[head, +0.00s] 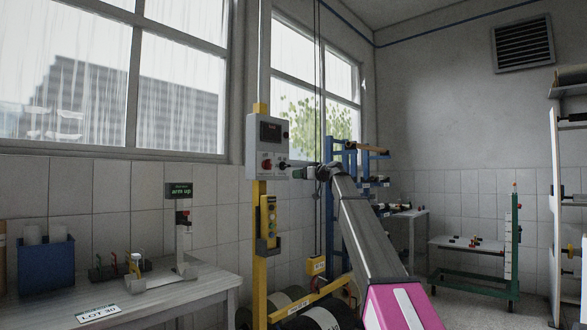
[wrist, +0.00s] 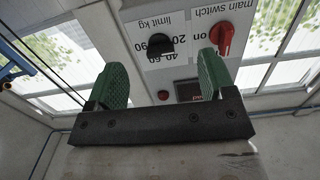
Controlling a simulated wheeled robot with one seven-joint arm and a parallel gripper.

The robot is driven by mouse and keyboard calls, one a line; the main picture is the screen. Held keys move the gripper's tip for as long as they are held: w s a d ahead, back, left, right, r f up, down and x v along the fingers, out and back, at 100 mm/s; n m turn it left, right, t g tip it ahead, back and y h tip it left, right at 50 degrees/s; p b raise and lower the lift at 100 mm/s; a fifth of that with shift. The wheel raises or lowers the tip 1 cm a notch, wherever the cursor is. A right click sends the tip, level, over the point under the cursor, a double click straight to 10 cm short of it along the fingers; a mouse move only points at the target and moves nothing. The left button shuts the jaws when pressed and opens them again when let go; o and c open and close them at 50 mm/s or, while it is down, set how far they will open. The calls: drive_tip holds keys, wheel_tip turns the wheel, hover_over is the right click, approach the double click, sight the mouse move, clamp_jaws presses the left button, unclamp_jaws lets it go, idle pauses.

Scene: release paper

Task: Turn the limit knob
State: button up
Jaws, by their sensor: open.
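The limit knob is black and sits on a white label reading "limit kg" with numbers; it shows upside down in the wrist view (wrist: 160,45). In the head view the limit knob (head: 284,165) is small, at the lower right of the grey control box (head: 260,135). My gripper (wrist: 163,70) is open, with its green-padded fingers spread to either side of the knob in the picture and nothing between them. In the head view my gripper (head: 299,172) is just right of the knob. I cannot tell whether it touches it. The knob's exact setting is unclear.
The red main switch (wrist: 226,40) is beside the limit knob, close to one finger. The box is on a yellow post (head: 259,205) with a yellow pendant (head: 268,218) below. A workbench (head: 130,300) stands left; a blue rack (head: 345,205) stands behind my arm.

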approach(287, 166)
drive_tip(key=x, duration=1.1)
drive_tip(key=shift+w+d+r, duration=0.1)
drive_tip(key=shift+w, duration=0.1)
drive_tip(key=c, duration=0.9)
